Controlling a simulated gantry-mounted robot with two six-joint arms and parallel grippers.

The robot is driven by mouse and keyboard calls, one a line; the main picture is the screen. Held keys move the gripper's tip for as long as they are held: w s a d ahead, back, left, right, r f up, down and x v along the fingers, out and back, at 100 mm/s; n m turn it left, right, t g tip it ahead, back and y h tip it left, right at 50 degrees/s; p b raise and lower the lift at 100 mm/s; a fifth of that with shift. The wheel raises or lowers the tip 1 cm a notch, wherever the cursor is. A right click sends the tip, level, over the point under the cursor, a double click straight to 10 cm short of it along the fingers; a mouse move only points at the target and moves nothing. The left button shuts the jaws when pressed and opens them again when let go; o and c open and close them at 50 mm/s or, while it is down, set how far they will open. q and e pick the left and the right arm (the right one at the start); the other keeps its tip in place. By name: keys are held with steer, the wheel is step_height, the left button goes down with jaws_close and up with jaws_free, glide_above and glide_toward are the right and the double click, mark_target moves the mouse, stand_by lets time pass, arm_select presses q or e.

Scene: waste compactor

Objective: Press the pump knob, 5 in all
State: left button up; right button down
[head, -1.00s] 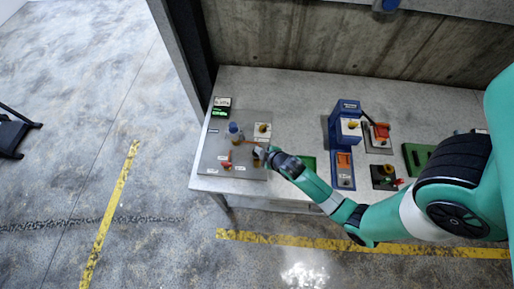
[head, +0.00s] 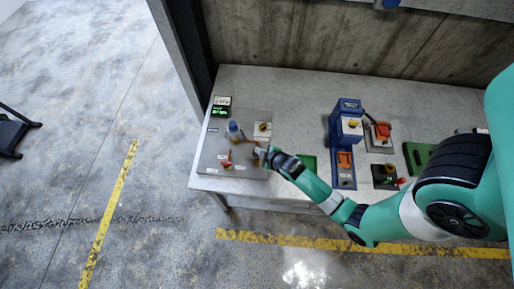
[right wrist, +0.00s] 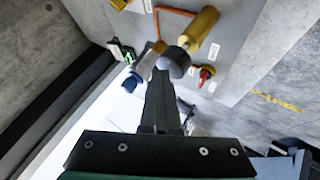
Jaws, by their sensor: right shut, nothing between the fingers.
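The pump knob appears to be the dark grey round knob (right wrist: 174,62) on the end of a brass cylinder (right wrist: 203,28) in the right wrist view. My right gripper (right wrist: 160,80) is shut and empty, with its fingertips close to this knob. I cannot tell if they touch it. In the head view my right gripper (head: 262,152) is at the right edge of the grey panel (head: 208,160), and it hides most of the knob there. My left gripper is not in view.
The panel carries a blue-capped part (head: 234,130), a yellow knob (head: 263,127), a red lever (head: 226,162) and orange pipe. A small display (head: 220,111) with green digits sits at its upper left. A blue unit (head: 344,150) stands farther right on the table.

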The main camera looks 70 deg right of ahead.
steer(key=shift+s+f+b, duration=0.1)
steer(key=shift+f+b, duration=0.3)
steer(key=shift+f, duration=0.3)
steer(key=shift+r, duration=0.1)
stand_by(0.4)
steer(key=shift+r+p, duration=2.3)
steer(key=shift+p, duration=0.1)
step_height(320, 180, up, 5)
steer(key=p, duration=0.5)
